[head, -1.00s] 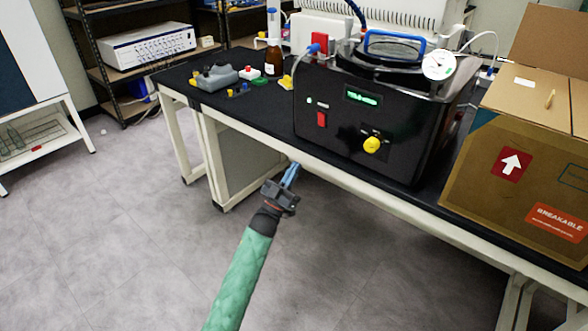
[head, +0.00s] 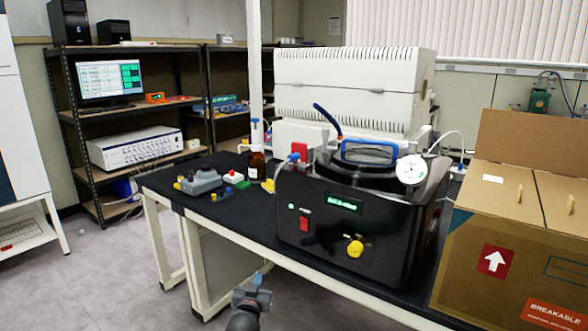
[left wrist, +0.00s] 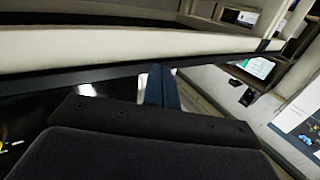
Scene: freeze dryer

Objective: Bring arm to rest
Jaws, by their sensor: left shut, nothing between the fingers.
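My left gripper (head: 257,281) is low at the bottom of the head view, in front of the table's front edge and below the tabletop. Its blue fingers are shut and empty. In the left wrist view the closed blue fingers (left wrist: 160,86) point up towards a pale beam of the table frame. The freeze dryer (head: 350,225), a black box with a green display, a red switch and a yellow knob, stands on the black table above and to the right of the gripper. My right gripper is not in the frames.
The black table (head: 232,236) fills the middle. A cardboard box (head: 470,262) stands at the right. A brown bottle (head: 256,166) and a grey device (head: 201,182) sit at the table's left. Shelves (head: 118,113) stand behind at left. The floor (head: 105,275) at lower left is clear.

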